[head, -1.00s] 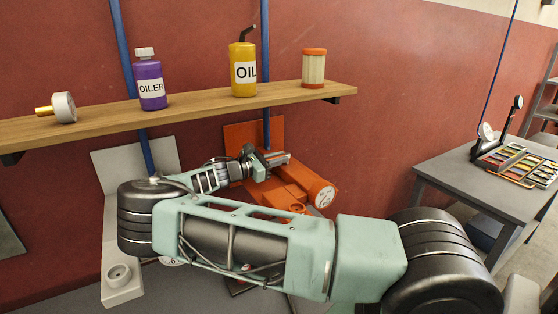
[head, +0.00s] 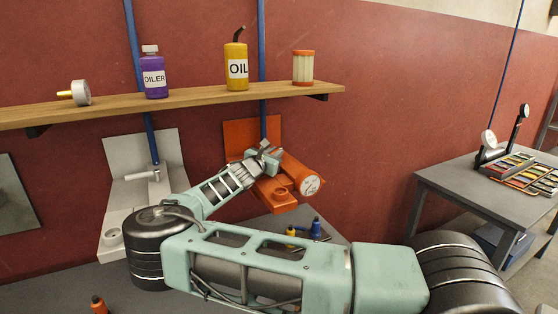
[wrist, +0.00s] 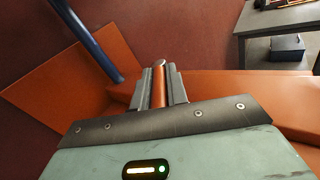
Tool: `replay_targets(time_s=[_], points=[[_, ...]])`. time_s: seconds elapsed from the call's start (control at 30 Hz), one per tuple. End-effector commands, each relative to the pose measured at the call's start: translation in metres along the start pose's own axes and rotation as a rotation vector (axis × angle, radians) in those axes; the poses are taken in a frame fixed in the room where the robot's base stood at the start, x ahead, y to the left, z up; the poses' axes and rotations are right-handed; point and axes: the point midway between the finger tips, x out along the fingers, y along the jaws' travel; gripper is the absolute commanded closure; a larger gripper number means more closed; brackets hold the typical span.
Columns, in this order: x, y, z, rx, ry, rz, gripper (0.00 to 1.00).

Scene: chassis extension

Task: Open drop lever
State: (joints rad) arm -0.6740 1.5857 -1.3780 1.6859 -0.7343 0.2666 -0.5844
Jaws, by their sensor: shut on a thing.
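An orange unit (head: 240,134) with a back plate and a cylinder (head: 297,170) with a pale round end stands against the red wall under the shelf. My gripper (head: 266,150) is at this unit, in front of its back plate. In the wrist view my gripper (wrist: 160,86) is shut on an orange-red lever (wrist: 158,86), a rod with a pale round tip standing between the two fingers. The orange unit (wrist: 60,80) lies around it there. In the head view my gripper and wrist hide the lever.
A grey unit (head: 118,160) with a horizontal handle stands to the left. Above, a wooden shelf (head: 200,100) holds an oiler, an oil bottle, a filter and a gauge. Small blue and yellow bottles (head: 316,230) stand behind my arm. A grey table (head: 455,195) stands at the right.

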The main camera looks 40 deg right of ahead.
Motion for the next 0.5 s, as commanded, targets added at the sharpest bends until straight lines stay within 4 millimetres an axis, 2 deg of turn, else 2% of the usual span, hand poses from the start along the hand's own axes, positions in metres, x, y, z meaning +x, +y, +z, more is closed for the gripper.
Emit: replay_targets(time_s=[0.5], points=[[0.0012, 0.0029, 0.0002, -0.001, 0.007, 0.044, 1.00]])
